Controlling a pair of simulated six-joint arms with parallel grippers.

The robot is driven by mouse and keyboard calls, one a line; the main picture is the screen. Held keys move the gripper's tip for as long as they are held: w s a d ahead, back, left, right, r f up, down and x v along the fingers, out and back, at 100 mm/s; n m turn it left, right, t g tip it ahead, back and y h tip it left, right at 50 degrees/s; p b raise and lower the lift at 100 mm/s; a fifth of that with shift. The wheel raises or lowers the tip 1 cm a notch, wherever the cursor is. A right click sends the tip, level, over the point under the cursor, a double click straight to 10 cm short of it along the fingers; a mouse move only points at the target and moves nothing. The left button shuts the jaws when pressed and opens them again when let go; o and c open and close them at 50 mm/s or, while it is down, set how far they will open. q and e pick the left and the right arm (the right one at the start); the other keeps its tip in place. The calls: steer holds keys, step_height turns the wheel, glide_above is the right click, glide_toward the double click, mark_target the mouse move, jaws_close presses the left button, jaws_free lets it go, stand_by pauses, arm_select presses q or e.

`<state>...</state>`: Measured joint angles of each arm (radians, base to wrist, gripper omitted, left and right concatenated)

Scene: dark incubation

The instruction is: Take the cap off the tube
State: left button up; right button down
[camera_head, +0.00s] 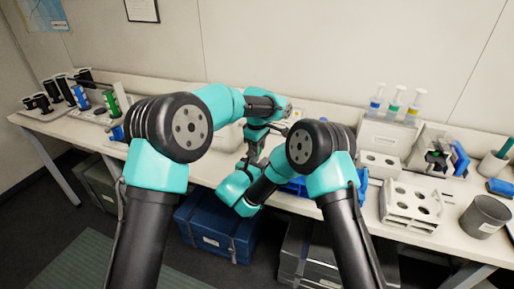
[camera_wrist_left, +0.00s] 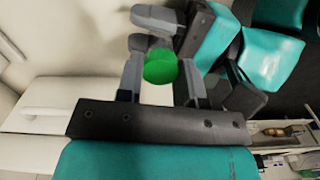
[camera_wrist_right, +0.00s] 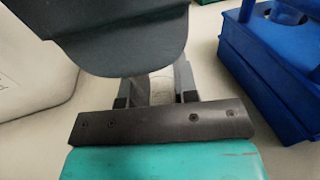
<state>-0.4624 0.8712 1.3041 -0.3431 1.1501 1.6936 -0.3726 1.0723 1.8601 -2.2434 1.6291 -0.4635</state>
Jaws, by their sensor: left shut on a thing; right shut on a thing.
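A round green cap (camera_wrist_left: 160,67) sits between the fingers of my left gripper (camera_wrist_left: 161,78), which is shut on it. In the right wrist view, a pale, translucent tube (camera_wrist_right: 160,88) stands between the fingers of my right gripper (camera_wrist_right: 158,84), which is shut on it. A dark part of my other arm hides much of the tube there. The fingers of the right gripper also show close to the green cap in the left wrist view. Whether the cap touches the tube is hidden.
A blue rack (camera_wrist_right: 275,60) stands close to the right gripper. On the right of the bench are a white rack with holes (camera_head: 412,206), a grey cup (camera_head: 485,216) and several syringe-like items. Dark bottles and a green-and-blue rack stand at the left. Boxes sit under the bench.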

arm_select(q)
steer(key=shift+r, duration=1.15)
stand_by(0.5)
steer(key=shift+r, duration=2)
arm_select(e)
steer(key=c, duration=0.8)
jaws_free()
steer(key=v, duration=1.2)
